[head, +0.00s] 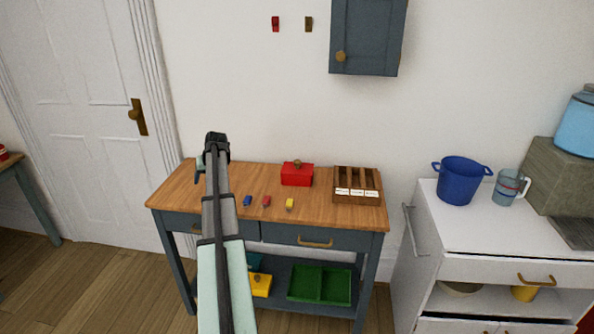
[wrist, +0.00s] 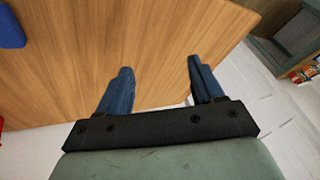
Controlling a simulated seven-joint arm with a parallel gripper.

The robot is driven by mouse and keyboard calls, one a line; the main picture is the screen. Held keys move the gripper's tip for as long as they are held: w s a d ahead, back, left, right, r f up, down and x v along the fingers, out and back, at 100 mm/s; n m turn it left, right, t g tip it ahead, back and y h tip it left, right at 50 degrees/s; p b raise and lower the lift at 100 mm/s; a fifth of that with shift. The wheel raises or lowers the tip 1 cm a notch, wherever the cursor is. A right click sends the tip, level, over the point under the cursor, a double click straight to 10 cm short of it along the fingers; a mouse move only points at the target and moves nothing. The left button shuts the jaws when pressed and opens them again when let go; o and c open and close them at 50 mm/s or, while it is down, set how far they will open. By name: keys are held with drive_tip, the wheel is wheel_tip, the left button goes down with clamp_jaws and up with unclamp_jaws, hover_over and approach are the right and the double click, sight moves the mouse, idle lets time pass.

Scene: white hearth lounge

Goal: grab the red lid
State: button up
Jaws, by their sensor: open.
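The red lid (head: 296,175), with a brown knob on top, shows as a red box shape at the back middle of the wooden table (head: 225,175) in the head view. I cannot tell whether a separate box lies under it. My gripper (head: 198,178) is over the left part of the table, well to the left of the red lid. In the wrist view my gripper (wrist: 159,66) has its two blue fingers apart, with only bare wood between and beyond them. A sliver of red at the left edge there is too small to identify.
Blue (head: 247,201), red (head: 266,201) and yellow (head: 290,204) small items lie in front of the lid. A brown divided rack (head: 358,200) stands right of it. A blue-grey cabinet (head: 367,40) hangs above. The table's left part is clear.

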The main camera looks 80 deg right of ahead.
drive_tip(key=s+d+r+m+g, duration=0.2)
drive_tip(key=s+d+r+m, duration=0.15)
drive_tip(key=s+d, duration=0.35)
drive_tip(key=s+d+r+m+g, duration=0.3)
drive_tip(key=s+d+m, duration=0.2)
drive_tip(key=s, duration=0.3)
drive_tip(key=m+g, duration=0.3)
drive_tip(key=m, duration=0.3)
approach(297, 161)
drive_tip(key=x, duration=0.8)
drive_tip(key=shift+s+f, duration=0.1)
drive_tip(key=shift+f, duration=0.2)
drive_tip(key=shift+c, duration=0.5)
clamp_jaws()
